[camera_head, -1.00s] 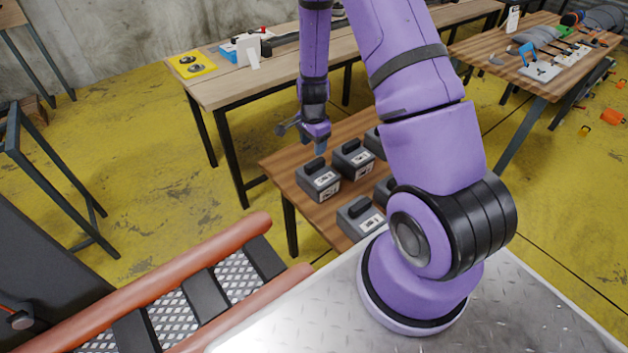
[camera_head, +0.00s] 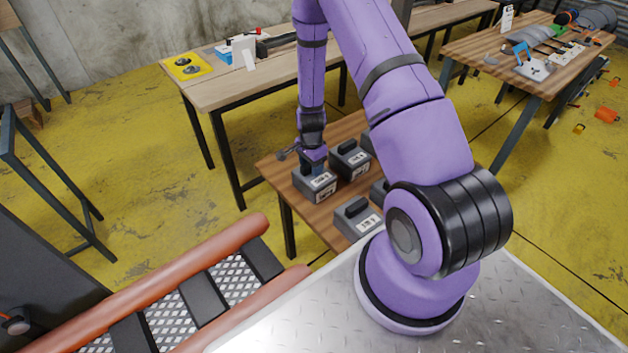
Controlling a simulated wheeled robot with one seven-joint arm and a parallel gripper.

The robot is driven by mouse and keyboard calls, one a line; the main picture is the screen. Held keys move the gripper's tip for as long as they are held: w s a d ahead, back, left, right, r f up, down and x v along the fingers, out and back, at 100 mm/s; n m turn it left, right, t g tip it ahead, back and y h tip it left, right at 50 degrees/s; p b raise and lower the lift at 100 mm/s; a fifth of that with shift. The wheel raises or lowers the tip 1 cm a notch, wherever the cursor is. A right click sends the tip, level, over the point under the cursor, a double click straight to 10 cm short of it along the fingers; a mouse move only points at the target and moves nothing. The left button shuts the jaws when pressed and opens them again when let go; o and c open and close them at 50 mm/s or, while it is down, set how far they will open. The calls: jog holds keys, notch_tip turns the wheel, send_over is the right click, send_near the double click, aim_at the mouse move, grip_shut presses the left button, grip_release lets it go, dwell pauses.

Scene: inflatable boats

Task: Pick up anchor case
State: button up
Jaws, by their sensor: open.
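Several dark grey cases with black top handles and white labels stand on a low wooden table (camera_head: 276,167); I cannot read which one is the anchor case. My gripper (camera_head: 314,170) is at the top of the far-left case (camera_head: 314,190) and covers its handle. The jaws are open; whether they touch the handle I cannot tell. A second case (camera_head: 349,160) stands just right of it, and another (camera_head: 356,220) stands nearer the front. More cases are partly hidden behind my arm.
A long workbench (camera_head: 226,90) with a yellow board (camera_head: 186,66) and small items stands behind. Another table (camera_head: 490,49) with tools is at the right. A red-railed, mesh-floored frame (camera_head: 237,276) lies front left. Yellow floor between is clear.

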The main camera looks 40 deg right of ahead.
grip_shut()
dwell(1.4)
